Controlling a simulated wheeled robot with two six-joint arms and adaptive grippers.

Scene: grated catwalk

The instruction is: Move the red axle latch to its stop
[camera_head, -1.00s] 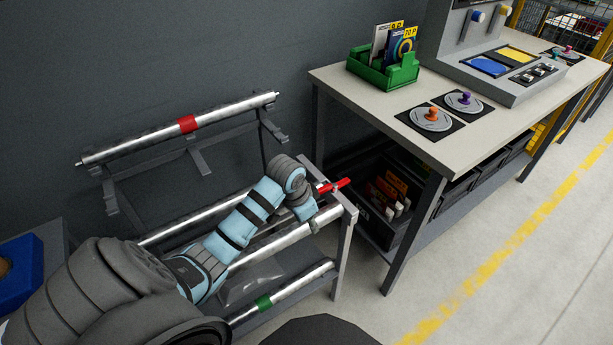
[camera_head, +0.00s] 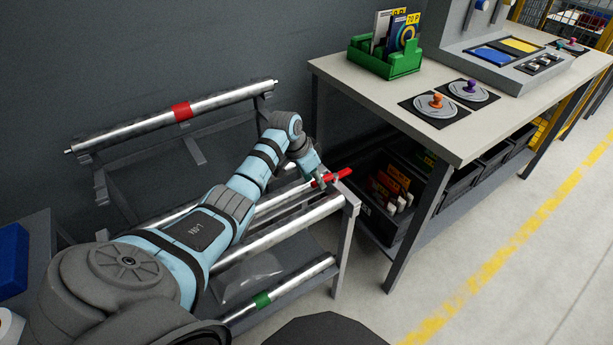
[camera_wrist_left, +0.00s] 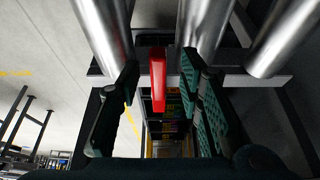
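The red axle latch (camera_head: 333,177) is a red bar at the right end of the rack of metal rollers. In the head view my left gripper (camera_head: 322,180) is at the latch, with my left arm reaching over the rack from the lower left. In the left wrist view the red latch (camera_wrist_left: 158,80) stands between the two open fingers of my left gripper (camera_wrist_left: 155,95). My right gripper is not in view.
Silver rollers (camera_head: 285,233) lie on the dark rack around my left arm, one with a red band (camera_head: 182,111), one with a green band (camera_head: 262,300). A workbench (camera_head: 340,83) with a green bin (camera_head: 385,63) stands to the right. Open floor (camera_head: 500,235) lies in front of it.

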